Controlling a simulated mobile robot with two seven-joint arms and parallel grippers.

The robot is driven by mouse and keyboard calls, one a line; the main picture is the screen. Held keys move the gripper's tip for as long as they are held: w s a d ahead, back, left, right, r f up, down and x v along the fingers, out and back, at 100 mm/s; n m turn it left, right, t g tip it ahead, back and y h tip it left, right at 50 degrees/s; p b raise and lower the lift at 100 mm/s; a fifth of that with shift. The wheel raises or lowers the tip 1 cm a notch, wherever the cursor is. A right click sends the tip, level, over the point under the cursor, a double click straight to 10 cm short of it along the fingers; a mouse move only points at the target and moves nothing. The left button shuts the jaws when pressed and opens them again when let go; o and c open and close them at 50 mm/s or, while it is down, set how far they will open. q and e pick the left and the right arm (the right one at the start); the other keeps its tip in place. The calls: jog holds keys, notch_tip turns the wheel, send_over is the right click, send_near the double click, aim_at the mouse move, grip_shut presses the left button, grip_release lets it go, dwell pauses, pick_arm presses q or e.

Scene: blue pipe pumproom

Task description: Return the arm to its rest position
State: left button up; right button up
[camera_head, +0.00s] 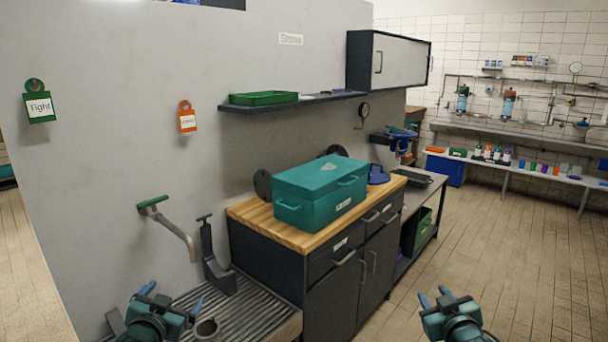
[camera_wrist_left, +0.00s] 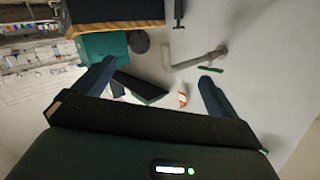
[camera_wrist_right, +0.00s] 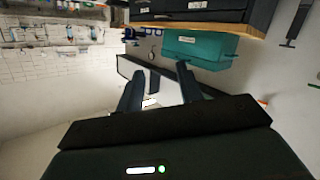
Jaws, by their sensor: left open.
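My left gripper (camera_head: 171,297) is at the bottom left of the head view, in front of the slatted drain bench. Its fingers are wide apart and nothing is between them in the left wrist view (camera_wrist_left: 157,70). My right gripper (camera_head: 434,296) is at the bottom right of the head view, over open floor. Its fingers are closer together than the left ones, with a clear gap and nothing held in the right wrist view (camera_wrist_right: 160,68). Both grippers appear free of contact.
A teal toolbox (camera_head: 318,195) sits on the wooden-topped cabinet (camera_head: 268,229). A pipe with a green handle (camera_head: 170,222) and a dark upright bracket (camera_head: 216,262) are by the wall. A grey cup (camera_head: 206,328) is close to my left gripper. The tiled floor (camera_head: 490,235) at right is clear.

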pick_arm(q)
jog(key=s+d+f+g+h, duration=0.1)
jog(key=s+d+f, duration=0.4)
jog(key=s, duration=0.5)
jog(key=s+d+f+g+h, duration=0.1)
jog(key=s+d+f, duration=0.3)
jog(key=s, duration=0.7)
jog(key=s+d+f+g+h, duration=0.1)
jog(key=s+d+f+g, duration=0.2)
jog(key=s, duration=0.8)
jog(key=d+f, duration=0.2)
jog(key=d, duration=0.1)
jog(key=shift+s+f+n, duration=0.2)
jog(key=shift+f+n, duration=0.1)
jog(key=shift+f, duration=0.05)
pick_arm(e)
jog(key=s+a+f+g+y, duration=0.1)
jog(key=s+a+f, duration=0.4)
jog(key=s, duration=0.5)
jog(key=s+a+f+g+y, duration=0.1)
jog(key=s+a+f, duration=0.3)
jog(key=s, duration=0.7)
jog(key=s+a+f+g+y, duration=0.1)
jog(key=s+a+f+g, duration=0.2)
jog(key=s, duration=0.8)
jog(key=a+f, duration=0.2)
jog(key=a, duration=0.1)
jog(key=shift+s+f+m, duration=0.2)
jog(key=shift+f+m, duration=0.1)
jog(key=shift+f, duration=0.05)
